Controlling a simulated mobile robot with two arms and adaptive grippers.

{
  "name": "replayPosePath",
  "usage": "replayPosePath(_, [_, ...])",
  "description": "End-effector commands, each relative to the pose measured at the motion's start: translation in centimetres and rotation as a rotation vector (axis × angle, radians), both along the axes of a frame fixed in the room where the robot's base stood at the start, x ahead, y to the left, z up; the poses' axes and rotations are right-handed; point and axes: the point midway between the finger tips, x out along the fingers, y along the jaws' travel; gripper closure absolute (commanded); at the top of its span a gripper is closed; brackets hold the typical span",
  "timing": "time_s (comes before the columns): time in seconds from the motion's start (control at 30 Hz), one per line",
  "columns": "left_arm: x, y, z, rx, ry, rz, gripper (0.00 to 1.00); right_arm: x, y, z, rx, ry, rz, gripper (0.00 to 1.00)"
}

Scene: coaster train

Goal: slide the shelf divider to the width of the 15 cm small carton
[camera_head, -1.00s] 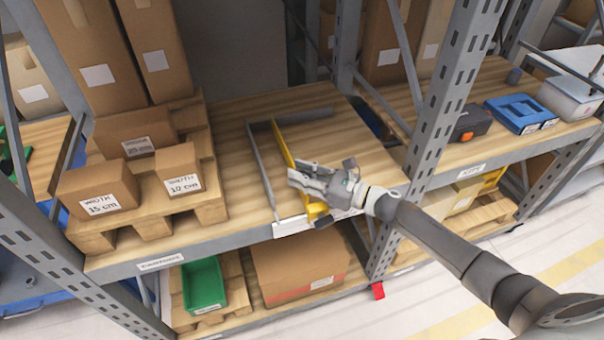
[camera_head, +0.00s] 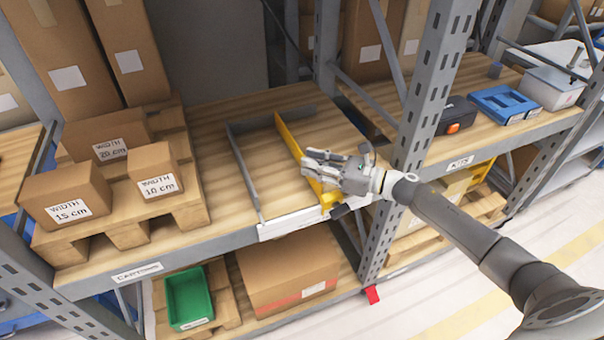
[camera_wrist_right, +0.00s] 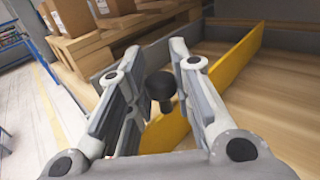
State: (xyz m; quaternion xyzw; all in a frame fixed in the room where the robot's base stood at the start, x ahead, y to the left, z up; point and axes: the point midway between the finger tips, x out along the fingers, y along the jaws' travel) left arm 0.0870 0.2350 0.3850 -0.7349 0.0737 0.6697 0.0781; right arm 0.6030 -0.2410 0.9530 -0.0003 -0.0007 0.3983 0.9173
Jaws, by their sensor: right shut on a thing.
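The yellow shelf divider (camera_head: 289,138) stands upright on the wooden shelf, to the right of a grey side wall (camera_head: 244,170), with an open gap between them. My right gripper (camera_head: 312,163) is at the divider's front part. In the right wrist view its fingers are shut on the divider's black knob (camera_wrist_right: 160,86), with the yellow divider (camera_wrist_right: 215,80) just beyond. The 15 cm small carton (camera_head: 62,198) sits on a pallet at the left, its width label facing front. My left gripper is not in view.
Cartons marked 10 cm (camera_head: 154,166) and 20 cm (camera_head: 100,135) share the wooden pallet (camera_head: 135,230). A grey rack post (camera_head: 425,110) stands close right of my right gripper. A white strip (camera_head: 300,221) runs along the shelf's front edge. Below are a green bin (camera_head: 188,298) and a large carton.

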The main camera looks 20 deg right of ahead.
Motion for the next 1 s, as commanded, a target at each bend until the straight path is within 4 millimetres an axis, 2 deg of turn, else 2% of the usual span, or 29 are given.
replayPosePath(0.37, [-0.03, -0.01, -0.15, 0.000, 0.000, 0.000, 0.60, 0.00, -0.35, 0.04, -0.001, 0.002, -0.001, 1.00])
replayPosePath(0.4, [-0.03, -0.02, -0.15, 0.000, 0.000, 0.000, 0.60, 0.00, -0.34, 0.05, 0.000, 0.001, -0.001, 0.74])
replayPosePath(0.53, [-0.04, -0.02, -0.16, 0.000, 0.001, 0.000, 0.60, 0.00, -0.32, 0.04, 0.000, 0.001, 0.000, 0.58])
replayPosePath(0.87, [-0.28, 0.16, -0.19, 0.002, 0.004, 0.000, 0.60, -0.09, -0.39, 0.00, 0.000, 0.001, 0.000, 0.58])
replayPosePath(1.0, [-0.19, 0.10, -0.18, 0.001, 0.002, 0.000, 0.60, -0.81, -1.16, -0.10, -0.001, 0.004, -0.001, 0.58])
